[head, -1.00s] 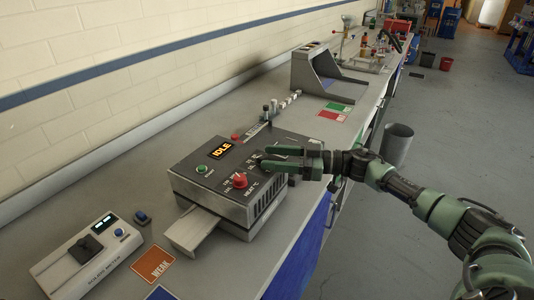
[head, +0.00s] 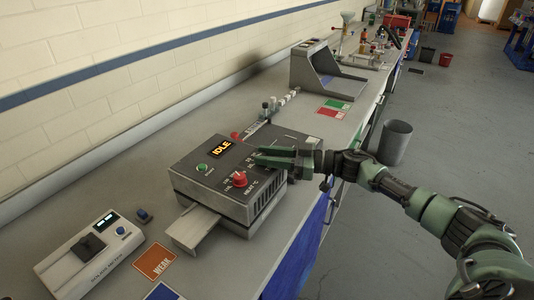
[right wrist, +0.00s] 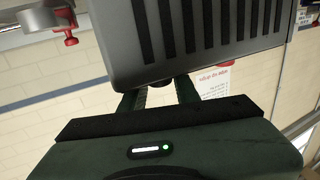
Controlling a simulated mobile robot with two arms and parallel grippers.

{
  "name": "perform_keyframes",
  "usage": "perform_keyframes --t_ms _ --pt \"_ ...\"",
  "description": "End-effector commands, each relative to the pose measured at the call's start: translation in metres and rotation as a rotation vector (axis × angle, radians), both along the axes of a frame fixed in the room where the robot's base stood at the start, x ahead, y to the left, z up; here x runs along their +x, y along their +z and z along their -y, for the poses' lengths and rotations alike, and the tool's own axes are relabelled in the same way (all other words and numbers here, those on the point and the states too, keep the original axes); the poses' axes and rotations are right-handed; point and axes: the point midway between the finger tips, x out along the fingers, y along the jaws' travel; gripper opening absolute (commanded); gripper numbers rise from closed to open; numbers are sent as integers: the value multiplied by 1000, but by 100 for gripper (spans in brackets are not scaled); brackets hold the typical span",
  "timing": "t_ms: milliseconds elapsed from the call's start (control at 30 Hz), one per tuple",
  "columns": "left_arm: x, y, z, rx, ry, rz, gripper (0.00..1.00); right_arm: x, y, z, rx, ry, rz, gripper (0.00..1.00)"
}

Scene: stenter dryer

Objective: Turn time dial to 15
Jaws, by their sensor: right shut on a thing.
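My left gripper is not in view.
A metal tray (head: 196,229) juts from the dryer's front. A white device (head: 88,252) and an orange WEAK card (head: 154,261) lie nearer on the bench. A grey hood-like stand (head: 315,68) is farther back. A bin (head: 396,142) stands on the floor.

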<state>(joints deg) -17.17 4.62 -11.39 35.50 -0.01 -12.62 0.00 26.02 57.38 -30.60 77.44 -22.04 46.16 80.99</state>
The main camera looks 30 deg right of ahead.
Motion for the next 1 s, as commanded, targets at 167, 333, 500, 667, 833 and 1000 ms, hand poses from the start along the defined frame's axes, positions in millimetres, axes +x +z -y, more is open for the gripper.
perform_keyframes --t_ms 167,333,500,667,833,1000 --pt "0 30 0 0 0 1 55 -3 6 -2 2 -92 -5 0" --pt "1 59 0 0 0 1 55 -5 7 -5 5 -226 -8 0" --pt "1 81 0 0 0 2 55 -6 6 -7 7 -375 -7 0" --pt "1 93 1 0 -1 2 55 -6 4 -8 9 -503 -7 0" --pt "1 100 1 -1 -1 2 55 -6 2 -9 8 -615 -4 0" --pt "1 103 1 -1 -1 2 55 -6 2 -10 6 -691 -2 0"
